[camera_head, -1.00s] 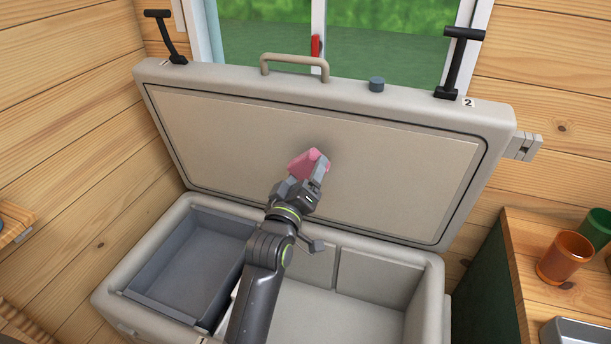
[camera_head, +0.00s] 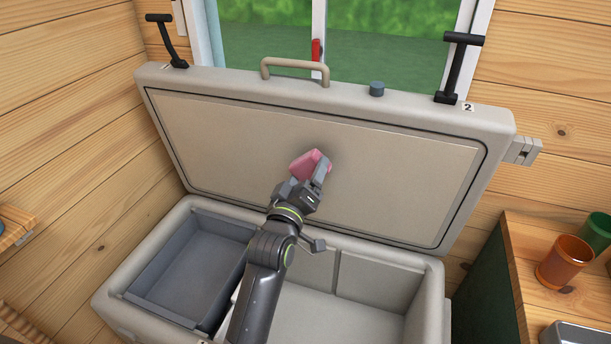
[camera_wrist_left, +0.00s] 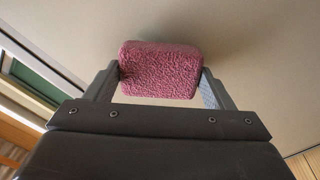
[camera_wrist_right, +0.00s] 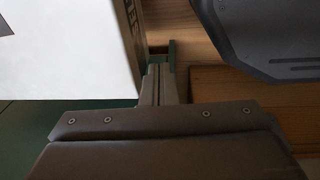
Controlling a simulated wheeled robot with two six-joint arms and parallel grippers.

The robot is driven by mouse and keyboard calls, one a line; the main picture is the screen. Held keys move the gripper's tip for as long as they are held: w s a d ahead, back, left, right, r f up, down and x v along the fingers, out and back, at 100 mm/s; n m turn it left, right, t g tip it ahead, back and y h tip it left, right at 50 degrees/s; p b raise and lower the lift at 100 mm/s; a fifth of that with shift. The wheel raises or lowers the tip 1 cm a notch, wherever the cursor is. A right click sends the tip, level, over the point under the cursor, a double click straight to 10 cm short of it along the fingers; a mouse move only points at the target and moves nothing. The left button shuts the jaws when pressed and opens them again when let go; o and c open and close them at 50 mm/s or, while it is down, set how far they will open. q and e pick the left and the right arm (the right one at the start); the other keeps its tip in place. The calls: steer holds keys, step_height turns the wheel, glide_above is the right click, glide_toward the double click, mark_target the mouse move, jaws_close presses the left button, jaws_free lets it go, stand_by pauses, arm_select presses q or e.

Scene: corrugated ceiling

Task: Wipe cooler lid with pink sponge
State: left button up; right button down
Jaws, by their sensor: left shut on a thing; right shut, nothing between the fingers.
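The cooler lid (camera_head: 410,175) stands open and tilted back in the head view, its beige inner panel facing me. My left gripper (camera_head: 312,172) is shut on the pink sponge (camera_head: 306,162) near the middle of that panel. The sponge also shows in the left wrist view (camera_wrist_left: 160,72), between the two fingers and close against the pale panel; exact contact is hard to tell. A faint dark patch surrounds the sponge on the panel; I cannot tell shadow from dirt. My right gripper (camera_wrist_right: 160,85) is shut and empty in the right wrist view, beside a white box-like surface (camera_wrist_right: 70,45).
The open cooler body (camera_head: 205,212) lies below, with a grey tray (camera_head: 188,268) at left. Black latches (camera_head: 456,65) and a handle (camera_head: 295,62) line the lid's top edge. A wooden counter (camera_head: 530,240) with an orange cup (camera_head: 563,259) and green cup (camera_head: 598,230) stands right.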

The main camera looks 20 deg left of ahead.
arm_select(q)
steer(key=shift+w+r+p, duration=0.15)
steer(key=shift+w+p, duration=0.2)
steer(key=shift+w, duration=0.45)
steer(key=shift+s+d, duration=0.2)
steer(key=shift+d, duration=1.85)
steer(key=shift+w+p, duration=0.1)
steer(key=shift+p, duration=0.35)
steer(key=shift+a+p, duration=0.55)
steer(key=shift+a, duration=1.55)
steer(key=shift+d, duration=0.1)
